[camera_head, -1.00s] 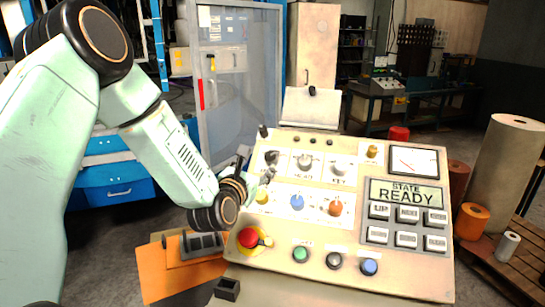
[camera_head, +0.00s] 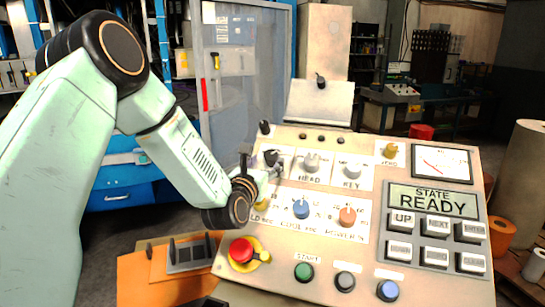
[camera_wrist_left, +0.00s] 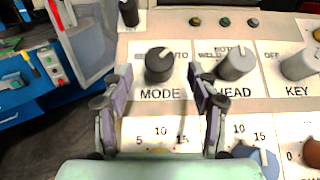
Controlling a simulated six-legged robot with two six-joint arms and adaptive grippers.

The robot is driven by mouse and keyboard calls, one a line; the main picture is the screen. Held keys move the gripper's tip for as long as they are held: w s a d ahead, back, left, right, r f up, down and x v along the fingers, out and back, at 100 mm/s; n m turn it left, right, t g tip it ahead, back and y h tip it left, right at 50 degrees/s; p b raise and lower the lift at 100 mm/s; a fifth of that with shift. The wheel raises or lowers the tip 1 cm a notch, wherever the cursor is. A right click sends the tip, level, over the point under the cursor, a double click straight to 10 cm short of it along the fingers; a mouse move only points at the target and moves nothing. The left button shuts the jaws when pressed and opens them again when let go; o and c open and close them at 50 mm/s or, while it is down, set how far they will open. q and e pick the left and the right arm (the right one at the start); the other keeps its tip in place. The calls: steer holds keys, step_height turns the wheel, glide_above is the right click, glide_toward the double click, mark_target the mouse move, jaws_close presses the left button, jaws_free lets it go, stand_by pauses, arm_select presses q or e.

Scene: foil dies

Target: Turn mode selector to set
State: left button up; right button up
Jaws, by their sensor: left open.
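The mode selector is a black knob (camera_wrist_left: 159,65) above the label MODE in the left wrist view, with its white pointer line angled to the upper right, toward AUTO. The left part of its label is hard to read. It also shows in the head view (camera_head: 271,157), partly behind my gripper. My left gripper (camera_wrist_left: 160,92) is open, its two fingers apart on either side and a little short of the knob, not touching it as far as I can see. In the head view, the left gripper (camera_head: 265,180) is at the panel's left edge. My right gripper is not in view.
The control panel (camera_head: 330,262) also carries a grey HEAD knob (camera_wrist_left: 236,64), a KEY switch (camera_wrist_left: 300,65), blue and orange dials, and a red emergency button (camera_head: 240,250). A display (camera_head: 433,200) reads STATE READY. A black lever (camera_wrist_left: 129,12) stands above the selector.

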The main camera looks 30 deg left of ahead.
mark_target(271, 157)
arm_select(q)
steer(key=x, duration=0.5)
steer(key=shift+a+f+p, duration=0.15)
steer(key=shift+p, duration=0.15)
steer(key=shift+d, duration=0.25)
steer(key=shift+w+a, duration=0.15)
steer(key=shift+a, duration=0.1)
steer(key=c, duration=0.4)
steer(key=shift+d, duration=0.1)
steer(key=c, duration=0.8)
